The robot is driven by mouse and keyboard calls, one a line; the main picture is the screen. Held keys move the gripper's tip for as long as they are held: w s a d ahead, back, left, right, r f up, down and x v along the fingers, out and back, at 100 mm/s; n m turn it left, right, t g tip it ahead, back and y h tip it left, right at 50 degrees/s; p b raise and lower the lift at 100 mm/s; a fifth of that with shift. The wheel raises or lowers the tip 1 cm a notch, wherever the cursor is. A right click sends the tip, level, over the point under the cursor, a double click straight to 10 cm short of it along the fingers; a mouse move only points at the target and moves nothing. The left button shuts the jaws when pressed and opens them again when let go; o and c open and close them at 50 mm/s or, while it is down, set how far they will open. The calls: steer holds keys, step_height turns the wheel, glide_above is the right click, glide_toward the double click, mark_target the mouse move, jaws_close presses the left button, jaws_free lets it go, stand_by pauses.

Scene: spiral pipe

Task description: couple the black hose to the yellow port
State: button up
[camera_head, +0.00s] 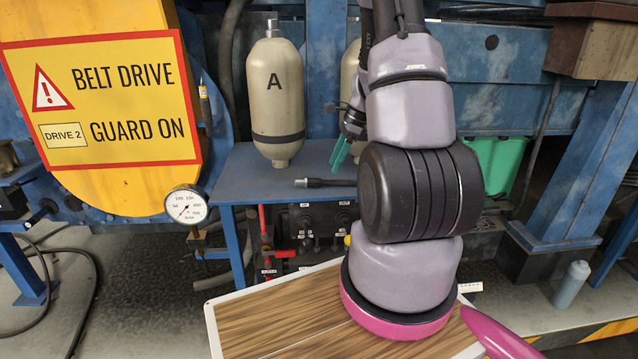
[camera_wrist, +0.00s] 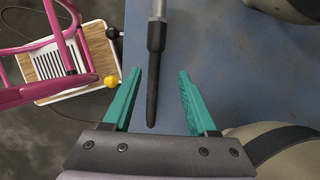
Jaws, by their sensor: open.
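The black hose end (camera_head: 328,182) lies on the blue table (camera_head: 245,180) under my gripper (camera_head: 340,152). In the wrist view, the black hose end (camera_wrist: 154,62) runs lengthwise between the two teal fingers of my gripper (camera_wrist: 159,72), with a grey section at its top. The fingers stand apart with gaps on both sides of it. A yellow rounded piece (camera_wrist: 110,82) shows beside the table edge in the wrist view, and a small yellow spot (camera_head: 347,240) shows below the table in the head view. I cannot tell whether either is the yellow port.
Cream cylinder A (camera_head: 275,95) stands on the table's back left; another is partly hidden behind my arm. A pressure gauge (camera_head: 187,204) is left of the table. A black control panel (camera_head: 322,222) sits below it. A grey bottle (camera_head: 571,284) stands at right.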

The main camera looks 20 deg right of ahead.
mark_target(325, 183)
steer(key=x, duration=0.6)
steer(key=shift+s+a+r, duration=0.1)
steer(key=shift+s+a, duration=0.15)
steer(key=shift+s, duration=0.1)
jaws_close()
